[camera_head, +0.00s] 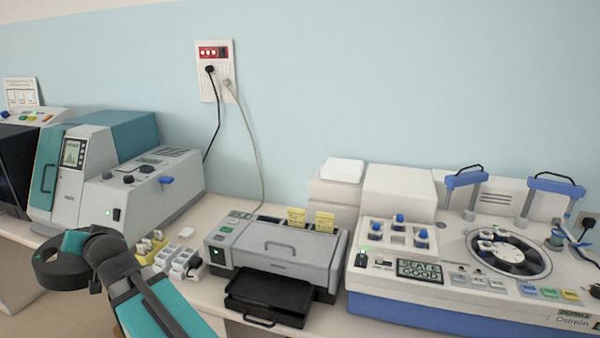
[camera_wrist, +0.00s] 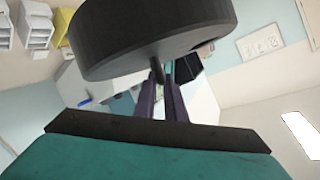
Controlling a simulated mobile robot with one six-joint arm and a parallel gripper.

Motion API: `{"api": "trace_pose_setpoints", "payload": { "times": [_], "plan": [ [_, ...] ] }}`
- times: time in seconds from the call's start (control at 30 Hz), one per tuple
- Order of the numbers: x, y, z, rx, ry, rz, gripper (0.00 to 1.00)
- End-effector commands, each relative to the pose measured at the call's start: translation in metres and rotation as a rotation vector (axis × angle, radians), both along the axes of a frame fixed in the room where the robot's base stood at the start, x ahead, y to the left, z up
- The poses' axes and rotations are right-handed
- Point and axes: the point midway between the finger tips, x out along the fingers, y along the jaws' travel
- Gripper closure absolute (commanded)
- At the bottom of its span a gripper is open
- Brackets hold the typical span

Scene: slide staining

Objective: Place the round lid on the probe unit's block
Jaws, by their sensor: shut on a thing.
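The round lid is a thick dark grey disc with a short stub. In the wrist view the lid (camera_wrist: 165,35) fills the top middle, and my gripper (camera_wrist: 158,84) has its two purple fingers closed on the stub. In the head view the lid (camera_head: 62,270) is at the lower left, at the end of my arm, raised and tilted, clear of the machines. My fingertips are hard to make out there. I cannot tell for sure which machine is the probe unit.
A grey and teal machine (camera_head: 135,195) stands behind my arm. Small pale racks (camera_head: 180,258) sit on the bench right of my arm. A grey printer-like unit (camera_head: 275,255) has a black tray (camera_head: 268,297) jutting forward. Blue-handled arches (camera_head: 465,180) rise above the right machine.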

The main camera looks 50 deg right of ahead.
Motion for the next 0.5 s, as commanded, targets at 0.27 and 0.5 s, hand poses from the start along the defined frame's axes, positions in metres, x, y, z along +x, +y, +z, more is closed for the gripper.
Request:
{"api": "trace_pose_setpoints", "payload": {
  "times": [0.27, 0.5],
  "plan": [
    [0.0002, 0.0105, 0.0006, 0.000, -0.002, 0.013, 1.00],
    [0.0002, 0.0074, 0.0012, -0.001, -0.002, 0.007, 1.00]
  ]
}}
